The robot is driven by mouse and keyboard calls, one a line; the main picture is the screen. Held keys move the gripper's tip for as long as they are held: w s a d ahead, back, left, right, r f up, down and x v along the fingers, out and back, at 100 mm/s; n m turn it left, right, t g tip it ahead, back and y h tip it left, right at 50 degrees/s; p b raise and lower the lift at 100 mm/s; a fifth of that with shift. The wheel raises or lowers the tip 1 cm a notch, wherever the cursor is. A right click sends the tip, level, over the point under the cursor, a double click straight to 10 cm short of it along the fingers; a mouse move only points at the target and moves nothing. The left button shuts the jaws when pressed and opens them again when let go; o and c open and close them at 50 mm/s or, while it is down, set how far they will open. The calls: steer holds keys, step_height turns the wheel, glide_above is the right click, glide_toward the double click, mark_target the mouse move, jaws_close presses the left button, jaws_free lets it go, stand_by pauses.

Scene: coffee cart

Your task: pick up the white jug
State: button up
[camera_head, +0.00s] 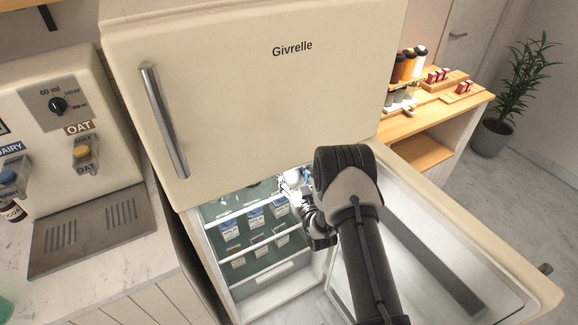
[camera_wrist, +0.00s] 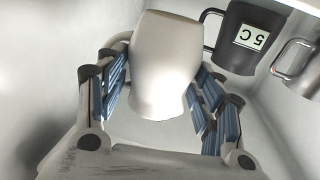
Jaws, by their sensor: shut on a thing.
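The white jug (camera_wrist: 165,50) is in the wrist view, between the two blue-padded fingers of my gripper (camera_wrist: 160,92). My gripper is shut on it, with one finger on each side of its body. A handle shows at the jug's left side. In the head view my gripper (camera_head: 312,208) reaches into the open lower compartment of the fridge (camera_head: 245,45). My arm hides most of it there, and I cannot make out the jug clearly.
A black jug (camera_wrist: 252,32) labelled "5 C" and a metallic jug (camera_wrist: 300,62) stand close to the right of the white jug. The open fridge door (camera_head: 470,245) is at right.

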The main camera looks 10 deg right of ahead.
steer(key=shift+s+d+p, duration=0.2)
steer(key=shift+s+p, duration=0.15)
steer(key=shift+s, duration=1.25)
steer(key=shift+s+d+p, duration=0.2)
steer(key=shift+s+p, duration=0.1)
steer(key=shift+s, duration=1.3)
